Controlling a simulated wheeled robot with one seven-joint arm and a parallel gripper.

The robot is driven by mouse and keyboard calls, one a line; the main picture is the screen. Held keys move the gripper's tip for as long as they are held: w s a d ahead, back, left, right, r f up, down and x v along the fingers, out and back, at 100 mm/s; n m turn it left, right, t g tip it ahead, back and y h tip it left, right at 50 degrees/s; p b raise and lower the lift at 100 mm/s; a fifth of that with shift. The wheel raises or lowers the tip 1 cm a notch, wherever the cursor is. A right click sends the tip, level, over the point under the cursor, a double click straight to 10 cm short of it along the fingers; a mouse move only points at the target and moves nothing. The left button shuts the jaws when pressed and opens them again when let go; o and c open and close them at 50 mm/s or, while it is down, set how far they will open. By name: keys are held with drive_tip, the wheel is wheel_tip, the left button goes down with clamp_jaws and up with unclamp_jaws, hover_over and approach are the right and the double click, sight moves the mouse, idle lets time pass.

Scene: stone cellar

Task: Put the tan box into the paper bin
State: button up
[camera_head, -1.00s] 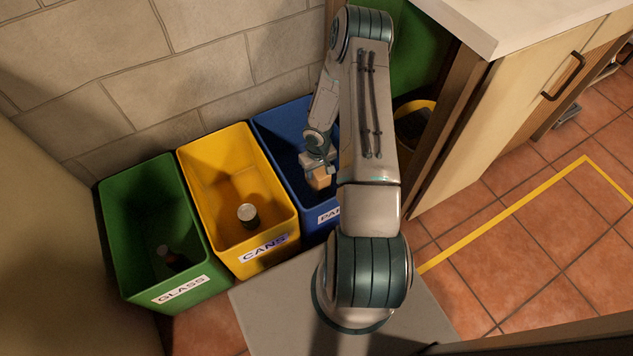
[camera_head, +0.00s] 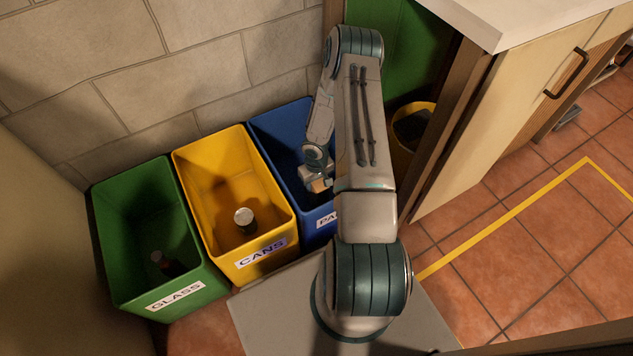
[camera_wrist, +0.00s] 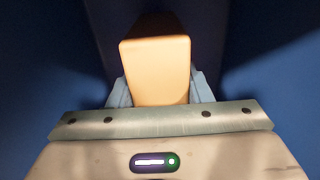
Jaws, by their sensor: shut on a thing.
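The tan box (camera_wrist: 157,72) is between the two fingers of my gripper (camera_wrist: 160,92) in the wrist view, and the gripper is shut on it. In the head view my gripper (camera_head: 322,185) is at the blue paper bin (camera_head: 272,140), over or inside its opening, with a small part of the tan box (camera_head: 319,186) showing. Blue walls fill the background of the wrist view. My arm hides the right part of the blue bin and part of its label. I cannot tell how far the box is from the bin's floor.
The yellow cans bin (camera_head: 212,172) holds a can (camera_head: 244,218). The green glass bin (camera_head: 122,215) holds a dark bottle (camera_head: 165,262). A stone wall (camera_head: 180,70) stands behind the bins. A cabinet with a pale counter (camera_head: 520,20) and a yellow-rimmed container (camera_head: 410,125) are to the right.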

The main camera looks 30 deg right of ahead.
drive_tip(key=o, duration=1)
drive_tip(key=shift+f, duration=0.15)
drive_tip(key=s+a+r+h+p, duration=0.1)
drive_tip(key=a+r+p, duration=0.15)
drive_tip(key=r, duration=1.55)
drive_tip(key=s+a+r+h+p, duration=0.1)
drive_tip(key=s+r+h+p, duration=0.15)
drive_tip(key=r, duration=1.65)
drive_tip(key=s+a+r+y, duration=0.1)
drive_tip(key=s+a+r, duration=0.2)
drive_tip(key=s+r, duration=0.2)
drive_tip(key=s+a+r+y, duration=0.1)
drive_tip(key=s+a+r, duration=0.3)
drive_tip(key=s+a+r+t+y, duration=0.1)
drive_tip(key=s+a+r, duration=0.2)
drive_tip(key=s+r, duration=0.2)
drive_tip(key=shift+s+a+r+y+p, duration=0.25)
drive_tip(key=shift+s+a+r+p, duration=0.05)
drive_tip(key=shift+a+p, duration=0.1)
